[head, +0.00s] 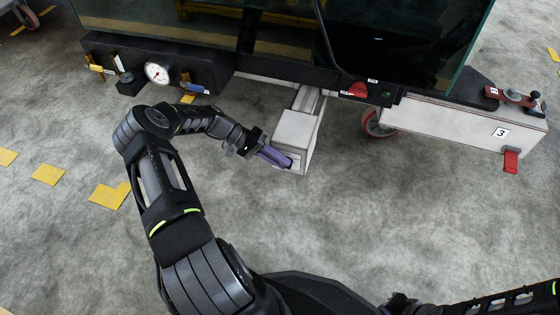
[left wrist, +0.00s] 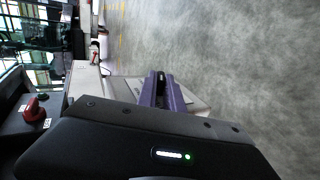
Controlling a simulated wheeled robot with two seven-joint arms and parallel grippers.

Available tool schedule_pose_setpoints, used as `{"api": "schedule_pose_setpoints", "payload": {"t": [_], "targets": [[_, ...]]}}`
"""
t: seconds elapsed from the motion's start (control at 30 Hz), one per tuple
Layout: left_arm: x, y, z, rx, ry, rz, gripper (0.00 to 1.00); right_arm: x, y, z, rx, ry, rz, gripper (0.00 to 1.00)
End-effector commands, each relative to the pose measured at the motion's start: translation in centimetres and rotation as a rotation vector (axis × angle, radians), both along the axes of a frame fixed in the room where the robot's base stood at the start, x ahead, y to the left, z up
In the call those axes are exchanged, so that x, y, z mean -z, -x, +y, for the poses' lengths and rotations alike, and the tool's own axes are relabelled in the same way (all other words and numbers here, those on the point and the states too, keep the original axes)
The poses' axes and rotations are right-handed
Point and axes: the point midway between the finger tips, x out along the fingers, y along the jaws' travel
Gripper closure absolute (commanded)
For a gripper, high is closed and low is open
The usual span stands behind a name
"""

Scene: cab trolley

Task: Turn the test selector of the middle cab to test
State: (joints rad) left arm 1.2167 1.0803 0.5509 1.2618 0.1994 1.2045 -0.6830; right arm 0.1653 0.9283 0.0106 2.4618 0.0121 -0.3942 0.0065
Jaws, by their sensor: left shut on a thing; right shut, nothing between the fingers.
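The red selector knob (head: 357,90) sits on the black panel below the glass cab, beside a small green light and small white labels. It also shows in the left wrist view (left wrist: 35,108), at the left edge; its label is too small to read. My left gripper (head: 277,158) has purple fingers and is shut at the front end of a white beam (head: 297,129), below and left of the knob, apart from it. What lies between its fingers is hidden. The purple fingers also show in the left wrist view (left wrist: 165,95).
A black panel with a round gauge (head: 158,73) and small valves is at the left. At the right a white beam (head: 465,123) marked 3 carries a red tab (head: 511,160) and levers. A caster (head: 379,122) stands under it. The grey floor in front is clear.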

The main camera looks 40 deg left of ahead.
Motion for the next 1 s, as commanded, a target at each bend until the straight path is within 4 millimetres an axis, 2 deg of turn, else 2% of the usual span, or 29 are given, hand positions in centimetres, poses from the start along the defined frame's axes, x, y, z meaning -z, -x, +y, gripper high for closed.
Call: {"api": "schedule_pose_setpoints", "payload": {"t": [0.1, 0.13, 0.4, 0.73, 1.0], "targets": [[0.0, 0.1, 0.0, 0.001, 0.001, 0.003, 1.0, 0.0, 0.0, 0.0, 0.0, 0.0, 0.0, 1.0], [0.1, 0.1, 0.0, 0.001, 0.001, 0.003, 0.87, 0.0, 0.0, 0.0, 0.0, 0.0, 0.0, 1.0], [0.1, 0.1, 0.0, 0.0, 0.0, 0.001, 0.67, 0.0, 0.0, 0.0, 0.0, 0.0, 0.0, 1.0], [-0.2, 0.2, 0.4, 0.0, -0.001, 0.001, 0.67, -0.2, 0.1, 0.0, 0.0, 0.0, 0.001, 1.0], [-2.2, 1.2, 3.5, -0.002, -0.002, 0.001, 0.67, -1.2, 0.2, 0.1, -0.001, 0.002, 0.002, 1.0]]}}
